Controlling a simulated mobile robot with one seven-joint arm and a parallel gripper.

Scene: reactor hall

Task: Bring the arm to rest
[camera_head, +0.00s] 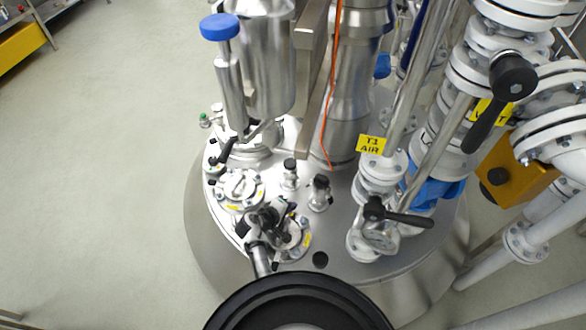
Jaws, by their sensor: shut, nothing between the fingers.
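My gripper is not to be made out in the head view, so its pose is hidden from me. A large round black part of my own body fills the bottom edge of the view, close to the camera. It covers the front of the steel reactor vessel (222,262). Nothing shows in a grip.
The vessel lid is crowded with fittings: a blue-capped valve (220,27), a round port (240,188), a black-handled fitting (268,218) and a lever valve (392,214). White flanged pipes (525,240) and a long black lever (486,122) crowd the right. Grey floor (100,170) at left is clear.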

